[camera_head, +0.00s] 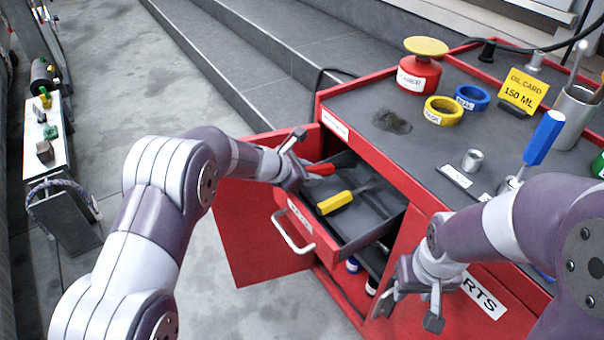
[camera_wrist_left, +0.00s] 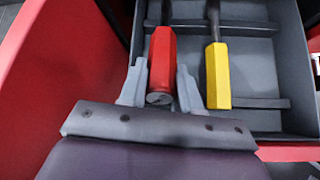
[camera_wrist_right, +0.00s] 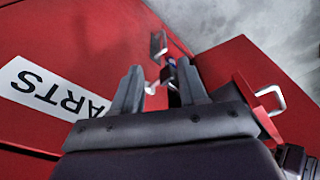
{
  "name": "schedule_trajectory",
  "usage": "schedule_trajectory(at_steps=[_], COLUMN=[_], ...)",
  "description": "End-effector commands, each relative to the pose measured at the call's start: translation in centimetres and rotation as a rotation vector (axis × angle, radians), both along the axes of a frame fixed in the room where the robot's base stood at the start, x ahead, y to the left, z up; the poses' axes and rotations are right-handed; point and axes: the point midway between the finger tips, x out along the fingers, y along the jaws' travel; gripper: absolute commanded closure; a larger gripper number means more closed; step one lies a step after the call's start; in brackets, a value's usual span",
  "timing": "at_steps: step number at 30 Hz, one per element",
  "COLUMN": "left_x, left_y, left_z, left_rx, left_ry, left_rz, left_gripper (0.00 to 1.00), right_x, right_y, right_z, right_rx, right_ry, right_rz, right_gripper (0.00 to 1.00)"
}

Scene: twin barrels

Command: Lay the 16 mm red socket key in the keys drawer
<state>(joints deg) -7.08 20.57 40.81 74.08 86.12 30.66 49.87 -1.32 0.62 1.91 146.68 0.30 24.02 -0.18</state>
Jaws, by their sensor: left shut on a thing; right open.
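The red-handled socket key (camera_head: 321,169) is between the fingers of my left gripper (camera_head: 296,160), over the left side of the open keys drawer (camera_head: 358,238). In the left wrist view its red handle (camera_wrist_left: 162,62) points toward me, with the shut left gripper (camera_wrist_left: 160,88) on it. Its shaft runs into the drawer; whether it touches the floor I cannot tell. A yellow-handled key (camera_head: 335,202) lies in the drawer to its right, also in the left wrist view (camera_wrist_left: 217,75). My right gripper (camera_head: 412,300) is open and empty before the cabinet front, as the right wrist view (camera_wrist_right: 163,85) shows.
The red cabinet (camera_head: 415,235) has an open door (camera_head: 262,235) left of the drawer. The drawer has a metal handle (camera_head: 292,236) and low dividers. On top stand a red can (camera_head: 419,75), tape rolls (camera_head: 444,110), a blue-handled tool (camera_head: 544,138) and a cup (camera_head: 572,112).

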Motion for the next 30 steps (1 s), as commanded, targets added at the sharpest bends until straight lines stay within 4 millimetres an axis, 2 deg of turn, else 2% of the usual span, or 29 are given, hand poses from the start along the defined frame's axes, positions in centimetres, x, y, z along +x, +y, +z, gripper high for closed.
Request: schedule_trajectory(at_steps=[7,30], left_x=[0.37,0.37], left_y=[-0.57,-0.55], left_z=[-0.43,-1.06], left_rx=[-0.001,-0.001], left_ry=[-0.001,-0.001], left_rz=[0.000,0.000], left_gripper=[1.00,1.00], right_x=[0.00,0.00], right_y=[0.00,0.00], right_z=[-0.25,-0.90], right_rx=[0.000,0.000], right_ry=[0.000,0.000], right_rz=[0.000,0.000], right_gripper=[0.57,0.57])
